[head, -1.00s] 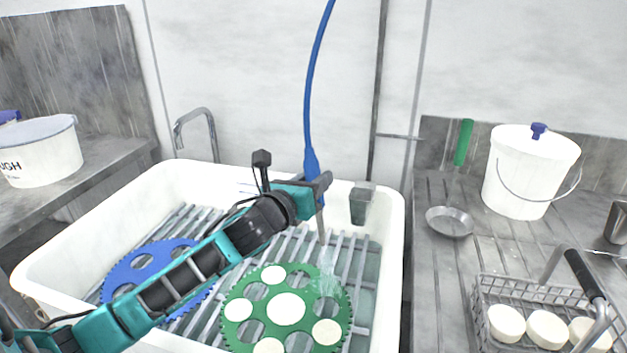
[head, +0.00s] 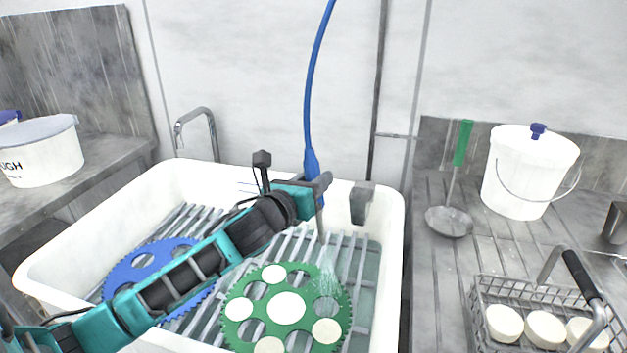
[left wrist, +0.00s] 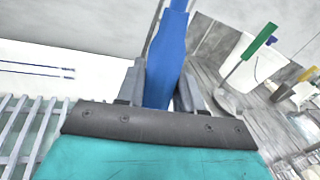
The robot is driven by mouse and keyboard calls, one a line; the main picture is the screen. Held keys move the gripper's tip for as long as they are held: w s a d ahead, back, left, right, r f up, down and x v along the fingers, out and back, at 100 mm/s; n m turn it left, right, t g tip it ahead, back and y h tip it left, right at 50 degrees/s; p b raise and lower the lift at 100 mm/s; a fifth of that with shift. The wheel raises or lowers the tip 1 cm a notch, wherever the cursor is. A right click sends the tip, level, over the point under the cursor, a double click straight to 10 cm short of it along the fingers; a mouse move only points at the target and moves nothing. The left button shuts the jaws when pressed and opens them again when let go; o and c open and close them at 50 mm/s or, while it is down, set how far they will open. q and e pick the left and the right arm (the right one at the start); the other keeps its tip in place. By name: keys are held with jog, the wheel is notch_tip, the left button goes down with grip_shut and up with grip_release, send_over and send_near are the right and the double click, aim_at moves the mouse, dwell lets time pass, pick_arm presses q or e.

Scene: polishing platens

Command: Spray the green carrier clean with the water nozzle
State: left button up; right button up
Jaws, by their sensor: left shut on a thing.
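The green carrier (head: 258,308) is a toothed disc with round holes, lying on the slatted rack in the white sink. Several of its holes hold pale round discs. The blue water nozzle (head: 312,165) hangs from a blue hose, and it also shows in the left wrist view (left wrist: 168,62). My left gripper (head: 318,187) is shut on the nozzle, above the carrier's far edge. A pale spray of water (head: 328,268) falls from the nozzle onto the carrier's upper right part. My right gripper is not in view.
A blue toothed disc (head: 124,274) lies on the rack at left, partly behind my arm. A faucet (head: 197,115) stands behind the sink (head: 398,250). A white bucket (head: 520,175), a green-handled ladle (head: 450,221) and a wire basket (head: 486,290) are on the right counter.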

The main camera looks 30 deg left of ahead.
pick_arm(q)
jog(key=s+a+p, duration=0.1)
jog(key=s+a, duration=0.2)
jog(key=s, duration=0.6)
jog(key=shift+s+a, duration=0.35)
jog(key=shift+a, duration=0.15)
dwell(0.9)
jog(key=s+a+p, duration=0.2)
jog(key=s+a, duration=0.3)
jog(key=a, duration=0.3)
jog(key=shift+s+a, duration=0.3)
dwell(0.4)
dwell(0.7)
